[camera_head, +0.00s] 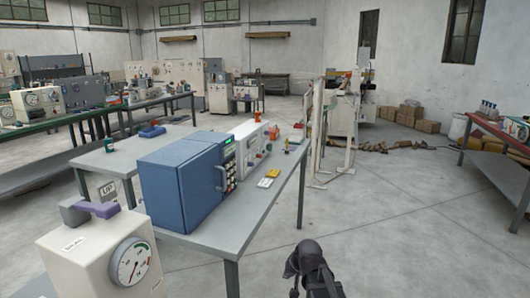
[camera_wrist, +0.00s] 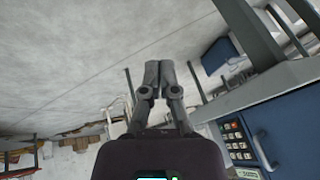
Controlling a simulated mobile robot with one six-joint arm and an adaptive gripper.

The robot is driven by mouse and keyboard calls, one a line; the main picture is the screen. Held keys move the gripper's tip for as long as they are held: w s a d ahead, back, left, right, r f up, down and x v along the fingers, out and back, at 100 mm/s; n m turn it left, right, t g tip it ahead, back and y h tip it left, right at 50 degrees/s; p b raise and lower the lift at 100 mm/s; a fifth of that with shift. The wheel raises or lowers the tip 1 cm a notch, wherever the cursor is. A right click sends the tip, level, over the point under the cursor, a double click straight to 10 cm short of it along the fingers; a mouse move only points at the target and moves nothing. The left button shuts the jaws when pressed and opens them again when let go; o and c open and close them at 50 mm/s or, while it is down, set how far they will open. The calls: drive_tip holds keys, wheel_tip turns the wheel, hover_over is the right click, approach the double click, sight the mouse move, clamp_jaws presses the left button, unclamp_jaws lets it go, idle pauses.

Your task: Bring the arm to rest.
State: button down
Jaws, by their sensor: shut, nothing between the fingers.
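My gripper (camera_wrist: 159,68) shows in the wrist view with its two fingers together and nothing between them. Behind the fingertips is the bare grey floor, and a table with a blue machine stands to the right of them. In the head view part of my arm (camera_head: 312,268) shows at the bottom, right of the centre table. The gripper's fingers cannot be made out in that view.
A blue machine (camera_head: 185,180) stands on the centre grey table (camera_head: 255,205). A cream box with a dial (camera_head: 100,255) is at the lower left. A pale frame (camera_head: 345,135) stands behind the table. The floor (camera_head: 410,220) to the right is open. A red-topped table (camera_head: 505,140) is at the right edge.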

drive_tip(key=s+d+f+g+h+b, duration=0.1)
drive_tip(key=s+d+f+g+h, duration=0.15)
drive_tip(key=s+d, duration=0.4)
drive_tip(key=s+d+f+g+h+b, duration=0.1)
drive_tip(key=s+d+f+g, duration=0.15)
drive_tip(key=s, duration=0.75)
wheel_tip(320, 180, up, 16)
drive_tip(key=p, duration=1.5)
drive_tip(key=shift+w+d+f+n+p, duration=0.2)
drive_tip(key=shift+d+n+p, duration=0.1)
drive_tip(key=shift+n, duration=0.1)
drive_tip(key=shift+y, duration=0.25)
